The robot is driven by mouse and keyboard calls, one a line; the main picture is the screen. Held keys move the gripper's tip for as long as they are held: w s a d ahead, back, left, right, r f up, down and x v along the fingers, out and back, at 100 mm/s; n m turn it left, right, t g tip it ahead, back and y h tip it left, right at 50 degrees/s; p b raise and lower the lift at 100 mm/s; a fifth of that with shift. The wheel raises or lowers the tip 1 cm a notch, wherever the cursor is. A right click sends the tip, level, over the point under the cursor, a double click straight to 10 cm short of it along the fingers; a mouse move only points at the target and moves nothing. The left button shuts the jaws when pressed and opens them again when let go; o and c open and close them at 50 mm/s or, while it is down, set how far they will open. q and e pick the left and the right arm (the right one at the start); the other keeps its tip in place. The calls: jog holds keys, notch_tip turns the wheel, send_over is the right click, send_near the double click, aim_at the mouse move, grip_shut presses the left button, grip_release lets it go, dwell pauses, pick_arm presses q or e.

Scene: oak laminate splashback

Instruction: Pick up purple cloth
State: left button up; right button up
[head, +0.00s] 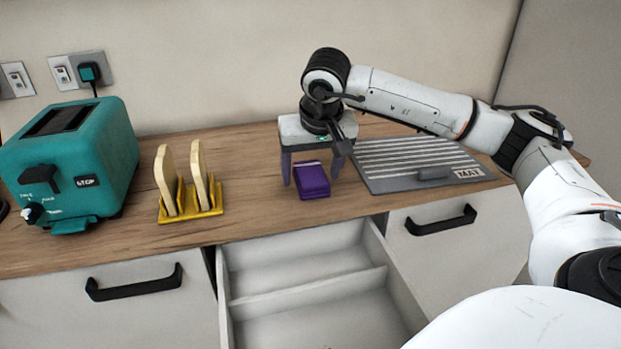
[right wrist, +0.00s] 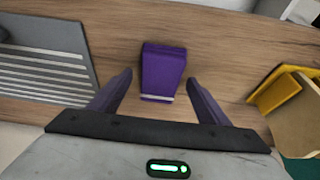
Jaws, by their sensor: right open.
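The purple cloth (head: 312,181) is a small folded block with a pale stripe, lying on the wooden counter just behind the open drawer. In the right wrist view the cloth (right wrist: 163,72) lies ahead of and between the two fingers. My right gripper (head: 317,178) points down over the cloth, its fingers apart on either side of it. In the right wrist view the right gripper (right wrist: 159,92) is open, with visible gaps between the cloth and both fingers. My left gripper is in neither view.
A yellow rack (head: 190,208) with two bread slices and a teal toaster (head: 98,150) stand to the left. A grey striped mat (head: 400,179) lies to the right. An open, empty-looking drawer (head: 305,262) juts out in front. Bare counter (head: 250,175) lies between rack and cloth.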

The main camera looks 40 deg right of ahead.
aim_at(312, 174)
jog(key=c, duration=1.1)
jog(key=shift+r, duration=0.2)
jog(key=shift+c, duration=0.2)
notch_tip(312, 174, up, 10)
jog(key=p, duration=0.1)
jog(key=shift+p, duration=0.35)
